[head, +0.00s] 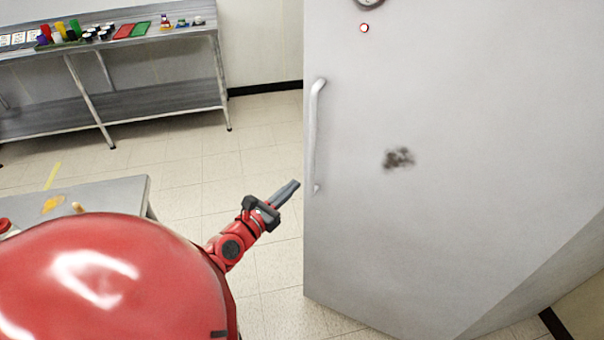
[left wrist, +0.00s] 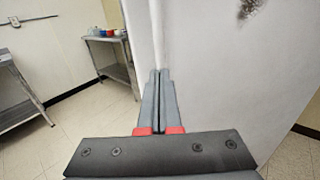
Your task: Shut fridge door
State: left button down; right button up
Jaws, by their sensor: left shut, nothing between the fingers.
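The fridge door (head: 450,120) is a large pale grey panel filling the right of the head view. It has a long vertical handle (head: 318,135) near its left edge and a dark smudge on its face. Its face also shows in the left wrist view (left wrist: 220,80), with the door's edge just past my fingertips. I cannot tell how far the door stands open. I cannot tell whether the fingertips touch the door. My right gripper is not in view.
A metal bench (head: 150,100) with colored cups, trays and small items stands along the back wall. A nearer grey table (head: 125,190) is at the left. Tiled floor (head: 265,130) is open between the bench and the door.

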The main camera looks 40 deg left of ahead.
aim_at(310, 170)
pick_arm(q)
jog(key=w+p, duration=0.1)
jog(key=w, duration=0.2)
jog(key=shift+w+d+r+p, duration=0.1)
jog(key=shift+w+r+p, duration=0.1)
jog(key=shift+w+p, duration=0.2)
jog(key=shift+w+f, duration=0.2)
jog(key=shift+w, duration=0.3)
